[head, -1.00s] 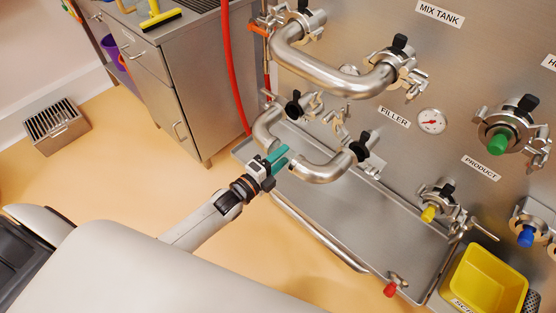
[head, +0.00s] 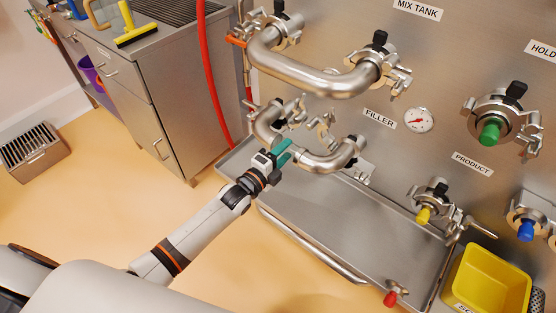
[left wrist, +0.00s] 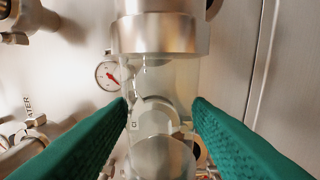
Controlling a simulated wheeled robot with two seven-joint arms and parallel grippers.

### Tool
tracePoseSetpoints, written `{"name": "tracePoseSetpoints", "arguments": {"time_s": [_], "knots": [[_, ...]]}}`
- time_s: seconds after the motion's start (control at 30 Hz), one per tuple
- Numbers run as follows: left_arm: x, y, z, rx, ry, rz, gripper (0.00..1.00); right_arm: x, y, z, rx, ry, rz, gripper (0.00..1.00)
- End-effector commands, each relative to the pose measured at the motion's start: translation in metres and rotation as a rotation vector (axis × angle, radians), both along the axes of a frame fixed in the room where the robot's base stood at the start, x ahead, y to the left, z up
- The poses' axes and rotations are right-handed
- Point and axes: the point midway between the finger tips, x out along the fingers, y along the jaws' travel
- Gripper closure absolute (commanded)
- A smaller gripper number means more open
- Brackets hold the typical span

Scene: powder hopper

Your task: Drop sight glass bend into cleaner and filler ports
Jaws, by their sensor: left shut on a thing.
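The sight glass bend (head: 322,163) is a U-shaped steel pipe, low in front of the steel panel below the FILLER label. My left gripper (head: 283,151) has its green fingers around its middle. In the left wrist view the clear glass section (left wrist: 160,90) lies between the two fingers (left wrist: 160,108), with a steel collar (left wrist: 160,35) above it. The bend's ends point at the panel near the lower ports and a hanging clamp (head: 326,123). I cannot tell whether they are seated. My right gripper is out of view.
A larger steel bend (head: 315,78) is mounted above, under the MIX TANK label. A drip tray (head: 345,235) lies below. Capped ports with green (head: 489,132), yellow (head: 423,215) and blue caps and a yellow bin (head: 488,280) are at the right. A red hose (head: 212,80) hangs at the left.

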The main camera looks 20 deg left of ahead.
Motion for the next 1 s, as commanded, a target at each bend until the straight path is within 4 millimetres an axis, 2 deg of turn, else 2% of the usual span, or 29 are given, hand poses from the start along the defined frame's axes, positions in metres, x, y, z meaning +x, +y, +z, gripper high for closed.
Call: {"name": "tracePoseSetpoints", "arguments": {"time_s": [0.2,0.5,1.0], "knots": [[0.002,-0.001,-0.015,-0.004,-0.009,-0.001,1.0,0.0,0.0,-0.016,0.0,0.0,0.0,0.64],[0.003,-0.001,-0.032,-0.004,-0.01,-0.001,1.0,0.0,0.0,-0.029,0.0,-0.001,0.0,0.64],[0.003,-0.001,-0.035,-0.005,-0.01,-0.001,1.0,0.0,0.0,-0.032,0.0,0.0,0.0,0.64]]}}
